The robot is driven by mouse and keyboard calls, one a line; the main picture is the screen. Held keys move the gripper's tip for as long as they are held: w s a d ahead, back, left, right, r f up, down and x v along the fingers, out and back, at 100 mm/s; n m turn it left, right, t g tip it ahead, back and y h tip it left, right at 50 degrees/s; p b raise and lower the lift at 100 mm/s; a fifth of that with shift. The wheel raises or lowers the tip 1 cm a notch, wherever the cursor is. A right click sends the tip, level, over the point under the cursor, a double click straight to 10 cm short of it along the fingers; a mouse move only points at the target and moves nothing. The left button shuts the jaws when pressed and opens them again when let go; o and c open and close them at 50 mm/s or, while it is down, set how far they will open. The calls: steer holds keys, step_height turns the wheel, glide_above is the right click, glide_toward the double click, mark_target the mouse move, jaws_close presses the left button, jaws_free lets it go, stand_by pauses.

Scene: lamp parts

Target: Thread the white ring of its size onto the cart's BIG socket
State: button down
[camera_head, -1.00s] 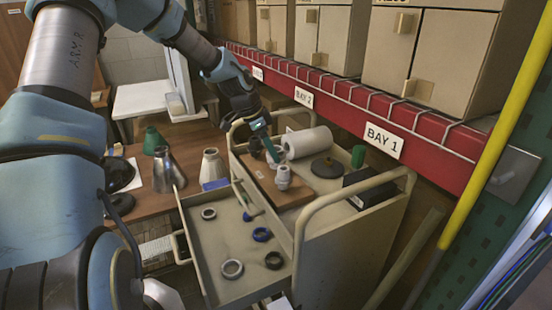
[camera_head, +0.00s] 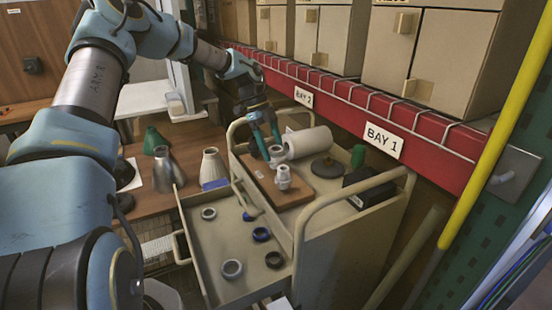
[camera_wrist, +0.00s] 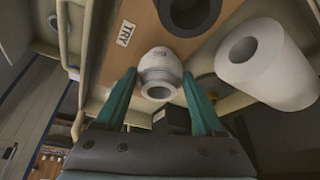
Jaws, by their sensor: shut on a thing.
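A white, collared, ring-like piece (camera_wrist: 159,62) sits between my gripper's (camera_wrist: 160,80) two green fingertips in the wrist view, an opening facing the lens. The fingertips touch its sides. In the head view, my gripper (camera_head: 267,146) points down over the cart's brown board (camera_head: 263,178), with a pale piece (camera_head: 277,155) at its tips. I cannot tell whether that piece is one part or a ring around a socket. A white stepped socket (camera_head: 283,178) stands upright nearer on the board. A grey round part (camera_wrist: 190,12) with a dark opening lies above the held piece in the wrist view.
A white roll (camera_head: 308,142) lies close behind the board, also right in the wrist view (camera_wrist: 262,65). A dark round base (camera_head: 326,167), green part (camera_head: 358,156) and black box (camera_head: 369,187) share the cart top. The open drawer (camera_head: 222,235) holds several loose rings.

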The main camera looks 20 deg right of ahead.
steer(key=shift+s+a+f+m, duration=0.15)
steer(key=shift+f+m, duration=0.15)
steer(key=shift+f, duration=0.05)
steer(key=shift+y, duration=0.3)
steer(key=shift+c, duration=2.2)
jaws_free()
steer(key=shift+m+g, duration=0.3)
steer(key=shift+m, duration=0.3)
steer(key=o, duration=0.4)
steer(key=shift+r, duration=0.15)
steer(key=shift+o, duration=0.2)
steer(key=shift+d, duration=0.2)
steer(key=shift+w+r, duration=0.1)
steer(key=shift+w, duration=0.1)
